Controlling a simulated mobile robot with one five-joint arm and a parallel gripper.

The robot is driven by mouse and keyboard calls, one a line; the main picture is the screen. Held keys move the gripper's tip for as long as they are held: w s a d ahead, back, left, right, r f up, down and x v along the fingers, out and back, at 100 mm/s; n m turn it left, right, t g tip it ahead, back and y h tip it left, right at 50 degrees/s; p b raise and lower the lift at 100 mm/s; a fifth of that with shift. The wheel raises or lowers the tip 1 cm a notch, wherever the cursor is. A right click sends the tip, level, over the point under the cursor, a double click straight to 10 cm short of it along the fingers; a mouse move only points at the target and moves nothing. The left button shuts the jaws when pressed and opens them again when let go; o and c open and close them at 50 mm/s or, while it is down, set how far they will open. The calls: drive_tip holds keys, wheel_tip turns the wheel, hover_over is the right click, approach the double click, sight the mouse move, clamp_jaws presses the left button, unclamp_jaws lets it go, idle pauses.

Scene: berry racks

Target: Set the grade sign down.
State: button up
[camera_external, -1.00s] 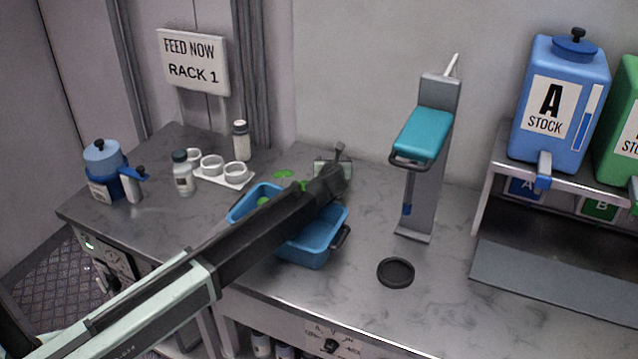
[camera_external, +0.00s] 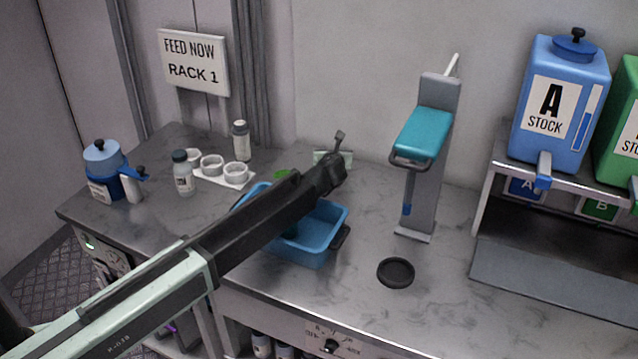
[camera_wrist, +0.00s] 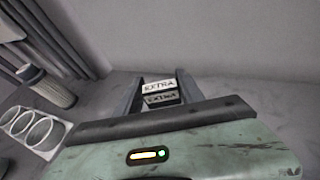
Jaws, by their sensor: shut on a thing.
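The grade sign, a small pale plate, is held between the fingers of my gripper (camera_wrist: 160,92). In the wrist view the sign (camera_wrist: 158,86) reads EXTRA, and a second, darker EXTRA shows just below it. In the outside view my gripper (camera_external: 336,155) is beyond the blue tray, near the back wall, and hides most of the sign; a pale edge of the sign (camera_external: 347,160) shows beside it. I cannot tell whether the sign's lower edge touches the counter.
The blue tray (camera_external: 322,256) lies under my arm. A grey stand with a teal top (camera_external: 424,134) is to the right, with a black disc (camera_external: 396,272) before it. White cups (camera_external: 236,173) and bottles (camera_external: 183,177) stand left. Counter around the disc is clear.

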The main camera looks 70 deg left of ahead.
wheel_tip(320, 180, up, 7)
drive_tip(key=p, duration=0.5)
drive_tip(key=shift+f, duration=0.2)
